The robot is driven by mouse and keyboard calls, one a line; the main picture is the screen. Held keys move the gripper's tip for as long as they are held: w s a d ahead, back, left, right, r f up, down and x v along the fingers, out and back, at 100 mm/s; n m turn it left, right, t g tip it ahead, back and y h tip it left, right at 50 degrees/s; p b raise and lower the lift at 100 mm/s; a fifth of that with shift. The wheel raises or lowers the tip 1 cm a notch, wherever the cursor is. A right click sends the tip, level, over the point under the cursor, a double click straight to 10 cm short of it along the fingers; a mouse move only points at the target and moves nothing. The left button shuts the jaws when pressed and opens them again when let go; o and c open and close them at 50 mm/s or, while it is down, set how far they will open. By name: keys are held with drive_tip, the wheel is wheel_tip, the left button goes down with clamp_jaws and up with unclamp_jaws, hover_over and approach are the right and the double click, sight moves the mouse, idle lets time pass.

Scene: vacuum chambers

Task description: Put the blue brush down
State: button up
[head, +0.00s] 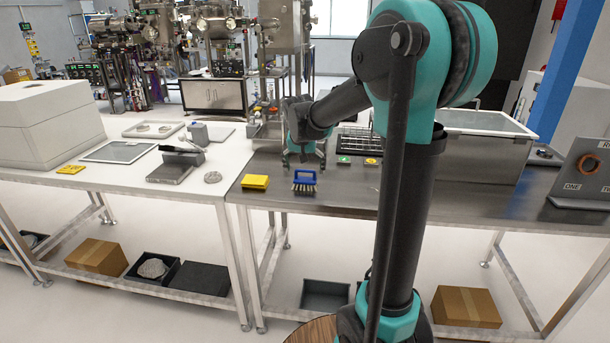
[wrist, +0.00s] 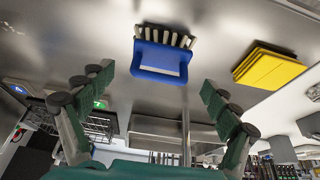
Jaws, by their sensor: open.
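The blue brush (head: 304,177) stands on its bristles on the dark steel table (head: 340,197), close to its front edge. In the wrist view the brush (wrist: 160,60) shows its blue frame-like handle and pale bristles, ahead of the fingertips. My gripper (head: 305,160) is just behind and above the brush in the head view. In the wrist view my gripper (wrist: 156,82) has its two green-padded fingers spread wide, with nothing held between them. The brush looks apart from both fingers.
A yellow folded cloth or pad (head: 255,182) lies left of the brush; the wrist view shows it too (wrist: 268,66). Behind are a black rack (head: 358,141) and small green and yellow pieces (head: 371,162). A large steel box (head: 475,155) stands right. Bare steel lies right of the brush.

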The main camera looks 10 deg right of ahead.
drive_tip(key=v, duration=0.8)
drive_tip(key=s+d+f+n, duration=0.1)
drive_tip(key=s+d+f, duration=0.1)
drive_tip(key=s+f, duration=0.8)
drive_tip(key=s+d+f+n+y, duration=0.1)
drive_tip(key=s+d+f+n, duration=0.1)
drive_tip(key=s+f, duration=0.9)
drive_tip(key=s+d, duration=0.1)
drive_tip(key=s, duration=0.4)
drive_tip(key=shift+d+f+n, duration=0.2)
drive_tip(key=shift+n, duration=0.1)
